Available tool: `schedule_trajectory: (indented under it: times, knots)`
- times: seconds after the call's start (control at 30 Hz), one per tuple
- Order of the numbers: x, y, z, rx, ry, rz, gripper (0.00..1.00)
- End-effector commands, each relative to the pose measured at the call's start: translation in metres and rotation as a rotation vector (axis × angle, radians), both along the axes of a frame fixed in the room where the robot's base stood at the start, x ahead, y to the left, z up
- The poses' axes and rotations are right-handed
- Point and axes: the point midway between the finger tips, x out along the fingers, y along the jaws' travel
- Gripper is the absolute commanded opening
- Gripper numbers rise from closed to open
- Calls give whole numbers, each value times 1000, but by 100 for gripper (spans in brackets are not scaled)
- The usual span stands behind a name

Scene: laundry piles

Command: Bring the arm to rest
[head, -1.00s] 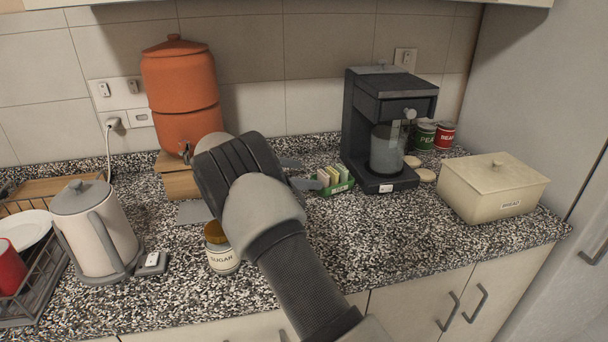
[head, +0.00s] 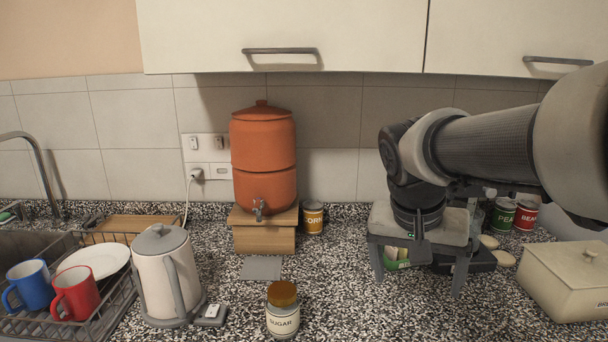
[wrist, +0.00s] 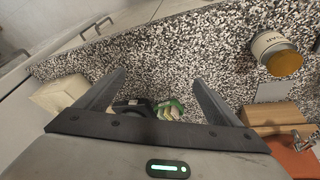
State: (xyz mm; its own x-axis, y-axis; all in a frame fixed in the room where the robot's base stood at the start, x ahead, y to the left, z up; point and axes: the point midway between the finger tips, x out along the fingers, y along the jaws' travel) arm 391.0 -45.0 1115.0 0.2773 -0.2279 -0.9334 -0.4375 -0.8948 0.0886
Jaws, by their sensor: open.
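My gripper (head: 418,282) hangs over the counter at the right in the head view, pointing down, with its two fingers spread apart. It is open and nothing shows between the fingers. In the wrist view the gripper (wrist: 158,85) also shows both fingers wide apart, with speckled counter beyond them. My arm reaches in from the right and hides most of the dark coffee machine (head: 482,261). A green box of packets (head: 392,260) sits partly hidden behind the gripper; it also shows in the wrist view (wrist: 171,109).
An orange dispenser (head: 263,160) stands on a wooden stand (head: 264,238). A sugar jar (head: 283,318), white kettle (head: 163,275) and dish rack (head: 105,318) are left of the gripper. A bread box (head: 570,280) stands right. Upper cabinets (head: 340,35) hang above. Counter between jar and gripper is clear.

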Motion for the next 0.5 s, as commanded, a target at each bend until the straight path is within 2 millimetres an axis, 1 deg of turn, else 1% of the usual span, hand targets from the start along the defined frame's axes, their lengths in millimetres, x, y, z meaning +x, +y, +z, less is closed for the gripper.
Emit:
schedule_trajectory:
  times: [0.03, 0.1, 0.2, 0.3, 0.5]
  knots:
    - [-22, 5, 3, 23, -19, 58, 88]
    - [-44, 12, 2, 42, -37, 139, 88]
    - [-69, 22, -2, 58, -64, 234, 88]
    - [-89, 30, -6, 65, -93, 313, 88]
    - [-120, 44, -18, 59, -153, 446, 88]
